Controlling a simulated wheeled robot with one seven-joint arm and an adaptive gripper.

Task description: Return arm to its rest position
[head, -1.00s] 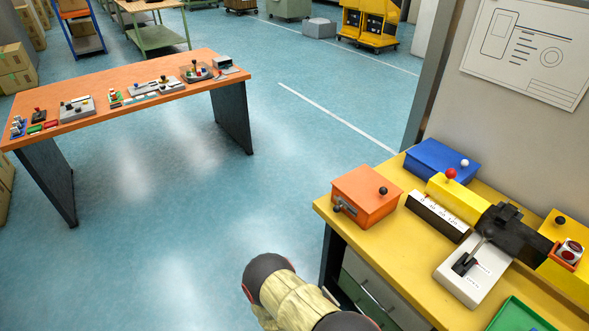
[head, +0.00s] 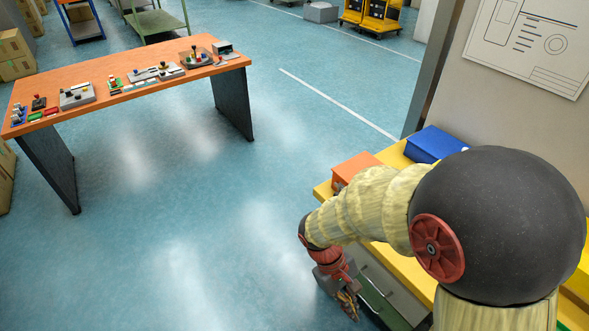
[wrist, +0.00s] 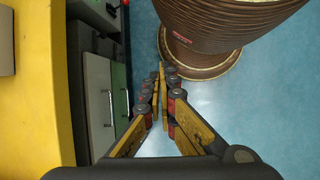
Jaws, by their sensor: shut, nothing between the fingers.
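My arm reaches across the right of the head view, bent, with its large dark joint in front of the yellow workbench (head: 400,262). My gripper (head: 352,312) hangs low in front of the bench's drawers. In the wrist view my gripper (wrist: 163,75) is shut and empty, its fingers together at the tips. The bench edge (wrist: 30,100) lies to the left of the fingers there, apart from them. An orange box (head: 352,165) and a blue box (head: 436,143) show behind my arm. The gate mechanism on the bench is hidden by my arm.
An orange table (head: 130,85) with several small devices stands at the left. The blue floor (head: 190,240) between it and the bench is clear. Drawers (wrist: 97,95) lie close to the left of my gripper in the wrist view. A wall panel with a drawing (head: 530,40) stands behind the bench.

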